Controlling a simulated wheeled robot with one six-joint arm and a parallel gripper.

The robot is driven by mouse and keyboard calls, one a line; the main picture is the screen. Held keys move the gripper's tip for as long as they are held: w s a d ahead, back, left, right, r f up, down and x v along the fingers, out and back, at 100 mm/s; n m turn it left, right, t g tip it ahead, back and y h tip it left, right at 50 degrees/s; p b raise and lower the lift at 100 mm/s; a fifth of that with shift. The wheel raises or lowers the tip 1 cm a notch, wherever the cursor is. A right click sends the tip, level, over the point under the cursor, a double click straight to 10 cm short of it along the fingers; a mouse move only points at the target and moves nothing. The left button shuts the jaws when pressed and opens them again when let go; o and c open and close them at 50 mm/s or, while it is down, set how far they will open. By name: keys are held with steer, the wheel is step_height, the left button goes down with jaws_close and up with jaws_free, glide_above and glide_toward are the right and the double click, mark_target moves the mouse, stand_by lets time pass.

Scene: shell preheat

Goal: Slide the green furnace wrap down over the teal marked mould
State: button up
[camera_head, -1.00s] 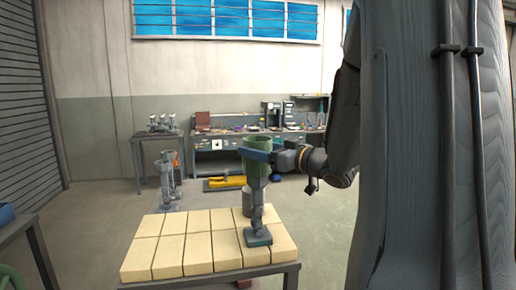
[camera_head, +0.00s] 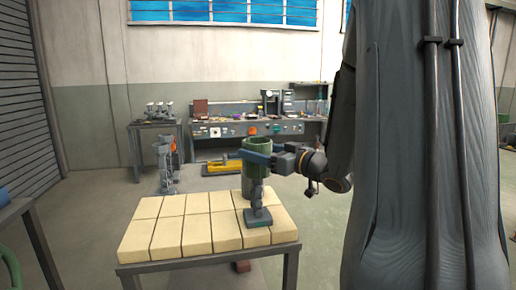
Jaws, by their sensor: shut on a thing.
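The green furnace wrap (camera_head: 257,173) is an open-topped upright sleeve above the table's right part. My gripper (camera_head: 257,157) reaches in from the right, with its blue jaws shut on the wrap's side. The teal marked mould (camera_head: 258,217) stands upright below the wrap on a square teal foot, with a grey stem. The mould's upper part is hidden by the wrap. I cannot tell from this view how far the wrap surrounds it or whether they touch.
The pale block-topped table (camera_head: 172,236) is clear on its left. A grey cylinder (camera_head: 241,199) shows close behind the mould. Other grey moulds (camera_head: 165,168) stand beyond the table. A workbench (camera_head: 230,140) and side table (camera_head: 155,124) stand at the back.

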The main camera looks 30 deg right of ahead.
mark_target(259, 193)
steer(key=shift+f+b, duration=3.55)
steer(key=shift+f, duration=3.35)
steer(key=shift+p, duration=0.3)
steer(key=o, duration=1.1)
steer(key=shift+o, duration=0.2)
steer(key=shift+s, duration=0.1)
steer(key=v, duration=0.7)
steer(key=shift+s+d+b, duration=0.15)
steer(key=shift+s+b, duration=0.2)
steer(key=shift+b, duration=0.05)
